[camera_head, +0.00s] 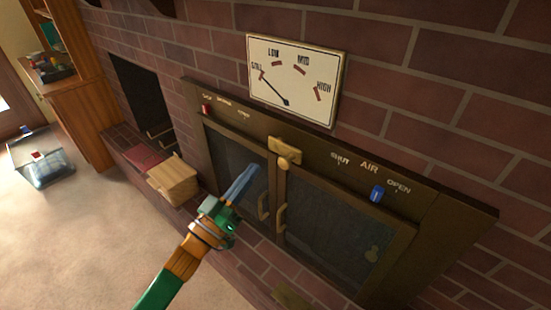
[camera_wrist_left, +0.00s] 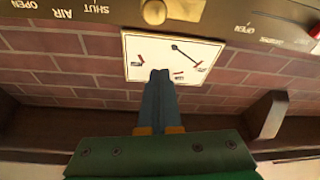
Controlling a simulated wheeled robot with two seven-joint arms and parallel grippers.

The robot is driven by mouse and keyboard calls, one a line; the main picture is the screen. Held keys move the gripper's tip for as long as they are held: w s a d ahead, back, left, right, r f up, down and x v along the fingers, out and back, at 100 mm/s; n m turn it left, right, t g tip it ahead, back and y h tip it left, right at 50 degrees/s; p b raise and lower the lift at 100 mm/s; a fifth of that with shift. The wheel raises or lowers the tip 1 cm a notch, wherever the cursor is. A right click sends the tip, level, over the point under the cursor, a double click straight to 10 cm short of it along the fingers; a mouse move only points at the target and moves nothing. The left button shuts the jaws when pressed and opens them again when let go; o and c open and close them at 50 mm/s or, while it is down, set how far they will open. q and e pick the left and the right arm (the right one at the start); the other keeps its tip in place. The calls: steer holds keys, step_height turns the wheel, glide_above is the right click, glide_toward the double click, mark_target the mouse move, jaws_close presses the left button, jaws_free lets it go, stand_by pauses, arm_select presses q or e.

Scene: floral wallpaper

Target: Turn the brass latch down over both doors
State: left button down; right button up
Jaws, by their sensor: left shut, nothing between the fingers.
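The brass latch (camera_head: 284,151) sits on the dark top rail of the stove, above where the two doors meet. It is a short bar with a rounded knob; in the left wrist view the latch (camera_wrist_left: 168,11) shows upside down at the top edge. The bar appears to lie along the rail. The left door (camera_head: 232,155) and right door (camera_head: 330,222) look closed, each with a brass handle. My left gripper (camera_head: 251,171) is shut and empty, its blue fingers in front of the left door, below and left of the latch; its fingertips (camera_wrist_left: 160,75) also show in the left wrist view.
A dial plate (camera_head: 293,80) hangs on the brick wall above, its needle near STILL. The rail carries a blue air knob (camera_head: 377,194) between SHUT and OPEN and a red knob (camera_head: 206,109). A wooden box (camera_head: 173,180) stands on the hearth at left.

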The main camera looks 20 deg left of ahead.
mark_target(280, 154)
arm_select(q)
steer(key=p+x, duration=0.2)
steer(key=x, duration=0.7)
steer(key=shift+s+d+f+b, duration=0.1)
steer(key=shift+d+f+b, duration=0.15)
steer(key=shift+f, duration=0.75)
steer(key=shift+d+f+b, duration=0.2)
steer(key=shift+f+b, duration=0.1)
steer(key=shift+f, duration=0.75)
